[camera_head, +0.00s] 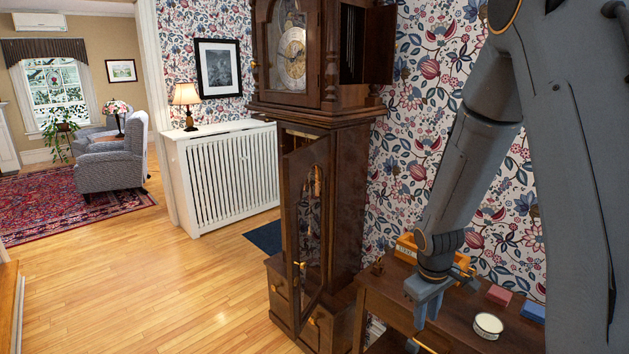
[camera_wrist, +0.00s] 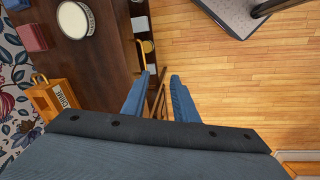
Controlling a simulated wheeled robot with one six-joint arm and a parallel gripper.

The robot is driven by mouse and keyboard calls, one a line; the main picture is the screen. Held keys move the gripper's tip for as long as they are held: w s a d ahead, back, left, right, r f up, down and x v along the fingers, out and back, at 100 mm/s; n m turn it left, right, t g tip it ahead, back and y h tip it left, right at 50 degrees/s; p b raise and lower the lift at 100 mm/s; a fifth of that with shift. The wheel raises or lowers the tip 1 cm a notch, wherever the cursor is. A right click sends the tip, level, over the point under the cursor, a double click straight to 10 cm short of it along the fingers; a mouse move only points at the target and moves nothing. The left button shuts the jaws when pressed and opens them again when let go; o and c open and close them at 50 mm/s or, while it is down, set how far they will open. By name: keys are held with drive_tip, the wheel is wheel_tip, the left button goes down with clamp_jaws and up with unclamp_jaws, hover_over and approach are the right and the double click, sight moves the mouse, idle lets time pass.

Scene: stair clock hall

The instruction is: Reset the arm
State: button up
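My arm reaches down from the upper right in the head view, bent at the elbow, over a dark wooden side table (camera_head: 455,318). My gripper (camera_head: 420,312) hangs at the table's front left part. In the wrist view its two blue fingers (camera_wrist: 160,82) stand apart with a clear gap between them. I see nothing held. The table's edge and the floor show beyond the fingertips.
A tall clock (camera_head: 345,170) with its lower door (camera_head: 306,230) ajar stands left of the table. The table carries an orange wooden box (camera_wrist: 48,98), a round cream-topped tin (camera_head: 488,325), a red box (camera_head: 499,295) and a blue box (camera_head: 532,312).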

drive_tip(key=s+a+r+m+b, duration=0.1)
drive_tip(key=s+a+r+m, duration=0.1)
drive_tip(key=s+a+r, duration=0.2)
drive_tip(key=s+a+r+m+y, duration=0.1)
drive_tip(key=s+a+r+m, duration=0.2)
drive_tip(key=s, duration=0.7)
wheel_tip(320, 180, up, 2)
drive_tip(key=shift+a+b, duration=0.4)
drive_tip(key=shift+a, duration=0.35)
drive_tip(key=shift+w, duration=0.1)
